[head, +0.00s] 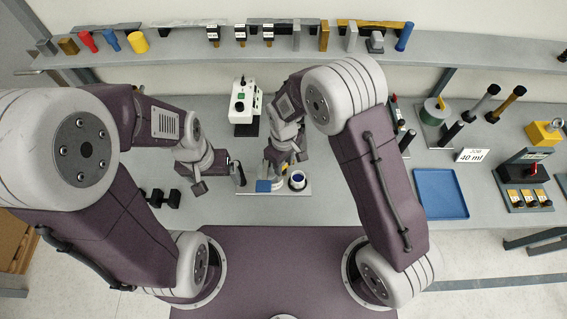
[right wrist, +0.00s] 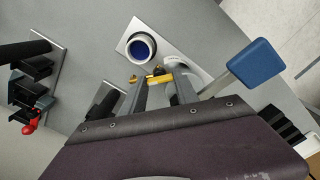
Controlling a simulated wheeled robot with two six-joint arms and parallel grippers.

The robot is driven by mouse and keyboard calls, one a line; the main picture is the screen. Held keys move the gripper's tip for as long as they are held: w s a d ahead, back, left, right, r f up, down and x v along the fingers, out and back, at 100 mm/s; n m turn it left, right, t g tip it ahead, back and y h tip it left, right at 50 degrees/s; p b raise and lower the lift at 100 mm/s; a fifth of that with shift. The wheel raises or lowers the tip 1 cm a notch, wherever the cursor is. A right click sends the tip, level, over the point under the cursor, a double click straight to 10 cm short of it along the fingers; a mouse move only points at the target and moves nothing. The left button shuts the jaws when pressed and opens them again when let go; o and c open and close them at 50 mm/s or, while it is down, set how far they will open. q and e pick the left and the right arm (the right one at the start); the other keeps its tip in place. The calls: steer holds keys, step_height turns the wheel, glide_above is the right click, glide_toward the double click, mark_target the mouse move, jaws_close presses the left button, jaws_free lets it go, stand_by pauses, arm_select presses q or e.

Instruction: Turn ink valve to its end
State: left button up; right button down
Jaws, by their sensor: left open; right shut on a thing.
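The ink station is a pale plate (right wrist: 125,30) on the bench, with a white cup (right wrist: 141,47) showing blue ink and a blue block (right wrist: 254,62) at its other side. The cup also shows in the head view (head: 297,180), as does the blue block (head: 264,186). A yellow ink valve (right wrist: 153,78) lies between the fingertips of my right gripper (right wrist: 160,88), which is shut on it. In the head view my right gripper (head: 279,168) hides most of the valve. My left gripper (head: 239,176) is open, left of the station.
A black dumbbell-like object (head: 163,197) lies at left. A blue tray (head: 440,194) and a "40 ml" sign (head: 472,156) are at right. A shelf (head: 190,59) runs along the back.

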mark_target(284, 167)
stand_by(0.7)
steer(key=c, duration=1.2)
jaws_free()
steer(key=shift+r, duration=0.1)
step_height(284, 167, up, 8)
steer(key=shift+f+b, duration=0.1)
steer(key=shift+b, duration=0.8)
steer(key=shift+r, duration=0.55)
